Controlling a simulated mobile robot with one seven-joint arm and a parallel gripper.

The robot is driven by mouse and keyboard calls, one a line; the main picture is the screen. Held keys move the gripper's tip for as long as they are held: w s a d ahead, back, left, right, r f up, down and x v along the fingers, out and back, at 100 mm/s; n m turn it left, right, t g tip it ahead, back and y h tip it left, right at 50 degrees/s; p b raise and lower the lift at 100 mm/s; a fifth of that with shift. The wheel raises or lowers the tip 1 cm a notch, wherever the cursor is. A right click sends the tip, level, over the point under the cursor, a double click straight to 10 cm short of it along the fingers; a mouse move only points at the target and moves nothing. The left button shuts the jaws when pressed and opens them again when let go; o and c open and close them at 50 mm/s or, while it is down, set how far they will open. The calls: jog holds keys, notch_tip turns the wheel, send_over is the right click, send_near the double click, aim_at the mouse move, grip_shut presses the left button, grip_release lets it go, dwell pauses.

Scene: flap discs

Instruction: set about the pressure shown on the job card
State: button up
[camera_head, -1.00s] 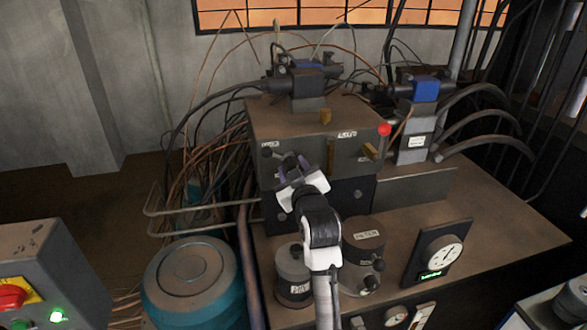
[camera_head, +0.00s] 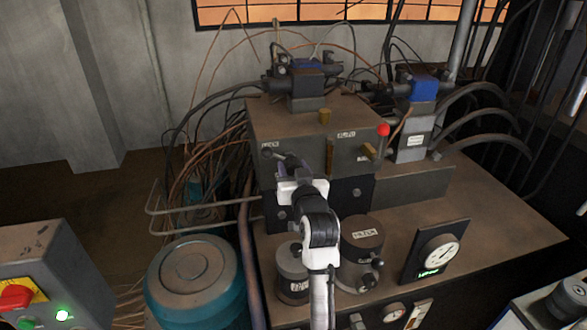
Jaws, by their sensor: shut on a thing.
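My gripper (camera_head: 290,165) is white and grey with purplish fingers and sits at the left part of the front face of the brown valve block (camera_head: 300,128). It is shut on a small dark adjuster, mostly hidden behind the fingers. A round white pressure gauge (camera_head: 440,254) on a dark panel stands at the right, with a green lit display (camera_head: 429,273) below it. Its needle and the display text are too small to read surely. I cannot pick out a job card for certain; a small white label (camera_head: 415,140) is on the grey block at the right.
A red ball knob (camera_head: 383,130) and brass pieces (camera_head: 369,150) stick out right of my gripper. A teal motor (camera_head: 195,283) is at lower left. Hoses and cables crowd behind.

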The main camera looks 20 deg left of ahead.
dwell(0.3)
jog(key=o, duration=1)
jog(key=shift+c, duration=0.2)
jog(key=shift+s+d, duration=0.1)
jog(key=b+v, duration=0.4)
jog(key=v, duration=0.9)
jog(key=shift+s+d, duration=0.2)
jog(key=shift+s, duration=0.05)
